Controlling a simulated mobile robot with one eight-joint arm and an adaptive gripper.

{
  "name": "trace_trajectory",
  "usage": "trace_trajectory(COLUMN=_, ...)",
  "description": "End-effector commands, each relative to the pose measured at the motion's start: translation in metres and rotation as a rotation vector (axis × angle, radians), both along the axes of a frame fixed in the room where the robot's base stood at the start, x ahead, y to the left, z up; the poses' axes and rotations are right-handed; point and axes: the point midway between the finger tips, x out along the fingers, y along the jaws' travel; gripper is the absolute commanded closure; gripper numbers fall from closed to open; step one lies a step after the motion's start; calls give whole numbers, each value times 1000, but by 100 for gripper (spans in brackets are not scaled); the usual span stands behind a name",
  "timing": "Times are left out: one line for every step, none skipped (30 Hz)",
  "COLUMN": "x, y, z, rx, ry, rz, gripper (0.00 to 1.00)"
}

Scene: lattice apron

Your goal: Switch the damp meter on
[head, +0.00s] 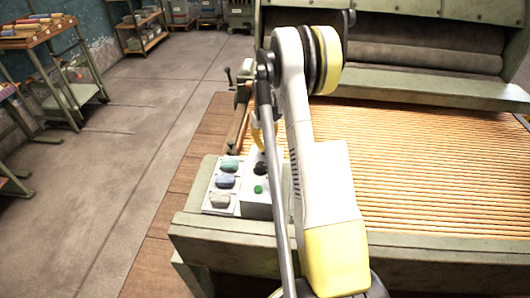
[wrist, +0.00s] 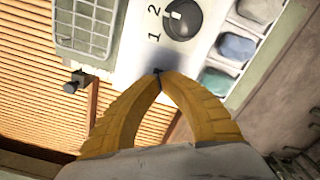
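The damp meter seems to be the pale box (head: 257,205) with a black knob (head: 260,168) and a green button (head: 258,189), at the left end of the slatted bed; my arm partly covers it. In the wrist view its light panel (wrist: 130,62) shows the dark round knob (wrist: 182,19), with the numerals 1 and 2 on its left and a pale mark on its face. My gripper (wrist: 159,73) has its yellow fingertips together, with nothing seen between them. The tips are over the panel, below the knob in the picture; contact cannot be told. The green button does not show there.
A compartmented tray (head: 212,207) holding grey, blue and green lumps adjoins the box. A grille (wrist: 88,25) is beside the knob. The slatted bed (head: 430,165) extends right toward a large green machine. Shelves stand at the left; the floor between is clear.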

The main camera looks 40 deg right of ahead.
Motion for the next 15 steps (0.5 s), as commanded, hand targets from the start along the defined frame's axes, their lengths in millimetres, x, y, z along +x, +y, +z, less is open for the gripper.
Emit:
trace_trajectory(x=0, y=0, z=-1, rx=0, ry=0, rz=0, gripper=100)
trace_trajectory(x=0, y=0, z=-2, rx=0, ry=0, rz=0, gripper=100)
trace_trajectory(x=0, y=0, z=-2, rx=0, ry=0, rz=0, gripper=100)
trace_trajectory(x=0, y=0, z=-3, rx=0, ry=0, rz=0, gripper=100)
trace_trajectory(x=0, y=0, z=-3, rx=0, ry=0, rz=0, gripper=100)
trace_trajectory(x=0, y=0, z=-4, rx=0, ry=0, rz=0, gripper=100)
trace_trajectory(x=0, y=0, z=-4, rx=0, ry=0, rz=0, gripper=100)
trace_trajectory(x=0, y=0, z=-5, rx=0, ry=0, rz=0, gripper=100)
trace_trajectory(x=0, y=0, z=-5, rx=0, ry=0, rz=0, gripper=100)
trace_trajectory(x=0, y=0, z=-6, rx=0, ry=0, rz=0, gripper=100)
trace_trajectory(x=0, y=0, z=-6, rx=0, ry=0, rz=0, gripper=100)
trace_trajectory(x=0, y=0, z=-7, rx=0, ry=0, rz=0, gripper=100)
trace_trajectory(x=0, y=0, z=-7, rx=0, ry=0, rz=0, gripper=100)
trace_trajectory(x=0, y=0, z=-8, rx=0, ry=0, rz=0, gripper=100)
trace_trajectory(x=0, y=0, z=-8, rx=0, ry=0, rz=0, gripper=100)
